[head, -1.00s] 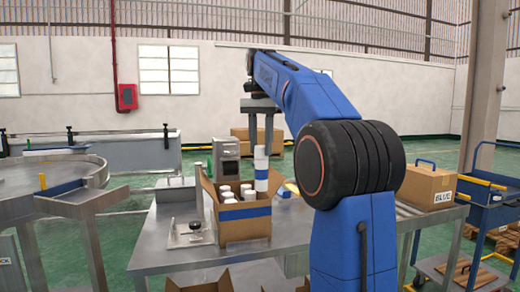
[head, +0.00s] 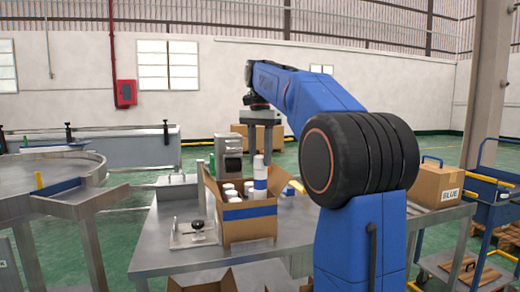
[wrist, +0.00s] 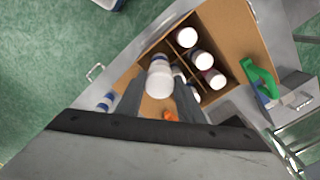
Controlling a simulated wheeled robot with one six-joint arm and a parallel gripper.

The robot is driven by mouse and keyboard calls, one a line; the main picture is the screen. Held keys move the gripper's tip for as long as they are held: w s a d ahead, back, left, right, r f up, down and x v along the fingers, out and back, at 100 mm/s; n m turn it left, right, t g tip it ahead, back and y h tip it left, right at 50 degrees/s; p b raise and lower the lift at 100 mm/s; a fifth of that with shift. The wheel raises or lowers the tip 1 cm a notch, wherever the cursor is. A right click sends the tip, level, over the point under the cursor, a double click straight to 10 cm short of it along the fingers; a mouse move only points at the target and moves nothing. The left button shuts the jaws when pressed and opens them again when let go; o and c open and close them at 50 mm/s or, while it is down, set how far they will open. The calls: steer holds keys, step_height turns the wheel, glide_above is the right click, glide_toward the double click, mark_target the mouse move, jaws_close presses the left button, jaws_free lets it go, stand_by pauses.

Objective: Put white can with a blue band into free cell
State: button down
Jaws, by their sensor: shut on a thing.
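The white can with a blue band (head: 260,176) is held upright at the cardboard box (head: 249,225), its lower part hidden behind the box's front wall. My gripper (head: 261,153) is shut on it from above. In the wrist view the can (wrist: 159,78) sits between the fingers of my gripper (wrist: 160,92), over the divided inside of the box (wrist: 232,32). Several white-topped cans (wrist: 201,60) stand in cells on the right side. The cell floor right under the held can is mostly hidden by it.
A green-handled tool or part (wrist: 260,80) is beside the box in the wrist view. A fixture with a black knob (head: 196,228) stands left of the box on the metal table (head: 165,250). Open box flaps rise around the rim.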

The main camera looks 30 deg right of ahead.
mark_target(260, 190)
steer(key=shift+f, duration=5.95)
steer(key=c, duration=1.1)
jaws_free()
step_height(260, 190, up, 17)
steer(key=shift+r, duration=0.2)
